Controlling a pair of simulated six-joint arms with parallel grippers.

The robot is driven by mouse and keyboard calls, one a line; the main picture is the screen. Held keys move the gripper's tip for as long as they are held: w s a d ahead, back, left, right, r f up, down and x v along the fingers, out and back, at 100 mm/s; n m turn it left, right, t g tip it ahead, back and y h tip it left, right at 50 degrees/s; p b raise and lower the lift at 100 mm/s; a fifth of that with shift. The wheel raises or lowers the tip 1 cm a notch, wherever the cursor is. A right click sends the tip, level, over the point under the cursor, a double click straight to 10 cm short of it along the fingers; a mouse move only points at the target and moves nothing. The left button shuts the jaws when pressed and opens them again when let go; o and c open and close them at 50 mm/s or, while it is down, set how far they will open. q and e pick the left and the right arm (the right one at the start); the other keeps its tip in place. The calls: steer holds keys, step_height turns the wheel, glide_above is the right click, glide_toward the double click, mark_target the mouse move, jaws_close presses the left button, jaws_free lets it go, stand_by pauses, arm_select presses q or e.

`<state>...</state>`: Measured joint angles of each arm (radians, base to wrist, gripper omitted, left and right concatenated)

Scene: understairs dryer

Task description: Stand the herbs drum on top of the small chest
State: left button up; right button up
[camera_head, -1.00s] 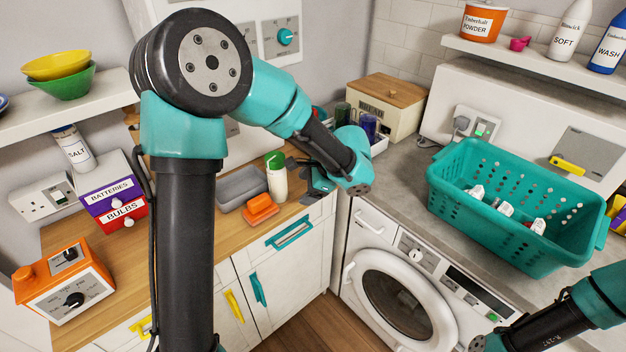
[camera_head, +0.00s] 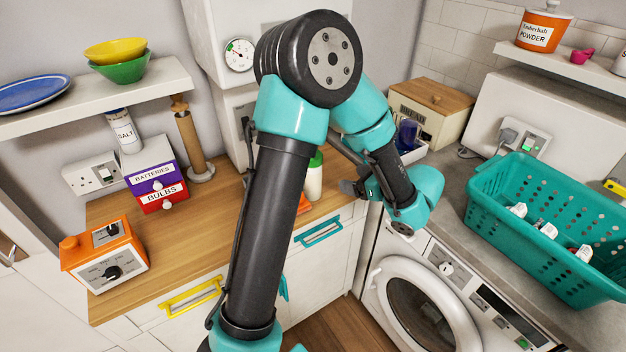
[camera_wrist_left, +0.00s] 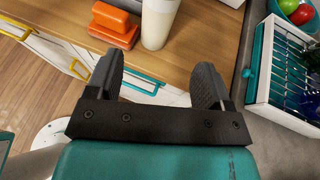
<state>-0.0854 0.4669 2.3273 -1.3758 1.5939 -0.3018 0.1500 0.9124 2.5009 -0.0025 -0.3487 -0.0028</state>
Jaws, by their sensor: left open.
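The small chest (camera_head: 150,175) stands at the back left of the wooden counter, with a purple BATTERIES drawer above a red BULBS drawer. A white drum labelled SALT (camera_head: 122,131) appears to stand on its top. No herbs label is readable. A white container with a green lid (camera_head: 315,178) stands on the counter, partly behind my left arm; its white body appears in the left wrist view (camera_wrist_left: 160,20). My left gripper (camera_wrist_left: 156,82) is open and empty, apart from that container, above the counter's front edge. In the head view the gripper (camera_head: 358,187) is partly hidden. My right gripper is out of view.
Orange blocks (camera_wrist_left: 115,25) lie beside the white container. An orange appliance (camera_head: 105,255) sits at the counter's left front, and a wooden stand (camera_head: 192,145) right of the chest. A shelf (camera_head: 100,97) overhangs the chest. A teal basket (camera_head: 540,235) stands at right.

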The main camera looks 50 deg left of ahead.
arm_select(q)
steer(key=x, duration=1)
steer(key=shift+a+f, duration=0.1)
steer(key=shift+x, duration=2.55)
steer(key=c, duration=0.9)
